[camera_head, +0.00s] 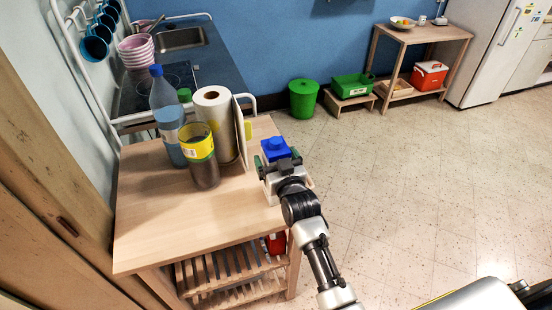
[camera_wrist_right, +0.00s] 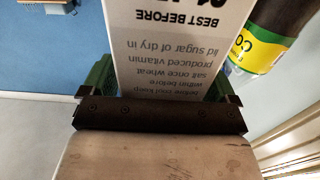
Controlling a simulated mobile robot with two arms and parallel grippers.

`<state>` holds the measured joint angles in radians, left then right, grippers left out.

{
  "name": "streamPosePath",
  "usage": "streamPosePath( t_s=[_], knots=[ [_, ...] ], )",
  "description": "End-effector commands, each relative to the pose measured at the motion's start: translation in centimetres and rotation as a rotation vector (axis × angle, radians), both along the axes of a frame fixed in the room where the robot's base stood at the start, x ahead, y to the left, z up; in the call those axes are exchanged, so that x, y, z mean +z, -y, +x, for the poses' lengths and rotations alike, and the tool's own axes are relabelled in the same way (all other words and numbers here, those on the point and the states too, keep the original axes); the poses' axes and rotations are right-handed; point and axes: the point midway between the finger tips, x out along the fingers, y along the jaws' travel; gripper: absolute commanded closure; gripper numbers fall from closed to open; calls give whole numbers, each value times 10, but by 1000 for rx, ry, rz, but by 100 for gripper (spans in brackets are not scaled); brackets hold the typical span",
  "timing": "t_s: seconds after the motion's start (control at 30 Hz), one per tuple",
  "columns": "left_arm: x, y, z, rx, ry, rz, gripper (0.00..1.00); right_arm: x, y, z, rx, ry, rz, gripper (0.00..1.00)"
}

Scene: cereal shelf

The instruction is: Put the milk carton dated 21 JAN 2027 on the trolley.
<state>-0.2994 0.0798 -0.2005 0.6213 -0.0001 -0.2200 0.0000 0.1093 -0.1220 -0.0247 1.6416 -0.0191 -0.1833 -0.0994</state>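A white milk carton with a blue top (camera_head: 274,148) is at the right edge of the wooden trolley (camera_head: 150,235). My right gripper (camera_head: 277,163) has its green-tipped fingers on two opposite sides of it and looks shut on it. The wrist view shows the carton's printed face (camera_wrist_right: 180,50) upside down between the fingers (camera_wrist_right: 160,88), with "BEST BEFORE" readable. The date line is mostly cut off by the frame edge. The carton looks upright; whether its base touches the trolley top is hidden by my gripper. My left gripper is not in view.
The trolley's front top is bare. Behind are a sink counter (camera_head: 222,62) and a green bin (camera_head: 303,100). Open floor lies right.

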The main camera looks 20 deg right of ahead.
Motion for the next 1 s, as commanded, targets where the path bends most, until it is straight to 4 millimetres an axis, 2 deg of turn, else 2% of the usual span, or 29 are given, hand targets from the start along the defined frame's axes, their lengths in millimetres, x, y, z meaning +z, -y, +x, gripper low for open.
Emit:
streamPosePath(
  t_s=[0.23, 0.37, 0.8, 1.0],
  knots=[
    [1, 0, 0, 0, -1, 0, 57, 3, 0, 0, 0, 0, 0, 11],
    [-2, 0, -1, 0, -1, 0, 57, 0, 0, -11, 0, -2, 0, 11],
    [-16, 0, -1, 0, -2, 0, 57, 0, 3, -97, 0, -2, 0, 11],
    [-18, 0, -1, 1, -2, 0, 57, 1, 4, -117, 0, -1, 0, 11]
  ],
)
